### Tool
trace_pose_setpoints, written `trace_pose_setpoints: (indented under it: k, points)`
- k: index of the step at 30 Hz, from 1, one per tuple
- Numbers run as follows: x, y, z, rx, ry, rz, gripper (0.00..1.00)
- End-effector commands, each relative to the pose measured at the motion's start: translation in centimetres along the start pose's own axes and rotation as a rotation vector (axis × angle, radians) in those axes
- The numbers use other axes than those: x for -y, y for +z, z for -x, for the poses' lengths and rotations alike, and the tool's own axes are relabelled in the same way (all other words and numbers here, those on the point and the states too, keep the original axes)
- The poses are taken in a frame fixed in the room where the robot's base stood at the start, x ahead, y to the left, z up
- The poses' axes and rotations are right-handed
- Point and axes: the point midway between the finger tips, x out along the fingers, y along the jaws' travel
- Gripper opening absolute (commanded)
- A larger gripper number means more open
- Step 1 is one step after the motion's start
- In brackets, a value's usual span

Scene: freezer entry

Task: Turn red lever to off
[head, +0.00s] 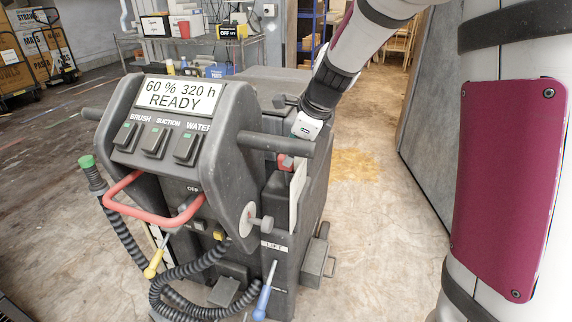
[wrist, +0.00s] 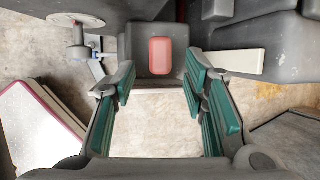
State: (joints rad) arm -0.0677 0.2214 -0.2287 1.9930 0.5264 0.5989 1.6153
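A dark grey floor-cleaning machine (head: 225,120) fills the middle of the head view. A small red part (head: 286,162), perhaps the red lever, sits on its right side, partly hidden. In the wrist view a red rounded block (wrist: 160,56) is set against a dark grey housing, ahead of my gripper. My gripper (wrist: 160,78) is open, with its green-padded fingers left and right of the red block's line and nothing between them. In the head view my fingers are hidden behind the machine. A red loop handle (head: 118,192) is on the machine's front, near a small OFF label (head: 193,188).
A yellow-handled lever (head: 153,264) and a blue-handled lever (head: 263,295) hang low on the machine, beside a coiled black hose (head: 180,275). A grey round knob (wrist: 80,50) lies left of my fingers. A grey panel (head: 430,110) stands right. Floor between is clear.

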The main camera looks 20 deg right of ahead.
Motion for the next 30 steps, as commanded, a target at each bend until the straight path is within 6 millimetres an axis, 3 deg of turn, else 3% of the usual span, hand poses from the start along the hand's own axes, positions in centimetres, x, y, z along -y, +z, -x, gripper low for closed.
trace_pose_setpoints:
  k: [3, 9, 21, 26, 30]
  points:
    - [0.0, -0.1, -2.3, -0.001, 0.001, -0.001, 0.40]
    - [0.0, -0.1, -4.4, -0.001, 0.000, 0.000, 0.40]
    - [0.1, 0.0, -4.8, 0.001, -0.001, 0.000, 0.40]
    - [0.1, 0.0, -4.8, 0.000, -0.001, 0.000, 0.04]
    - [0.0, 0.0, -4.8, 0.000, -0.001, 0.000, 0.00]
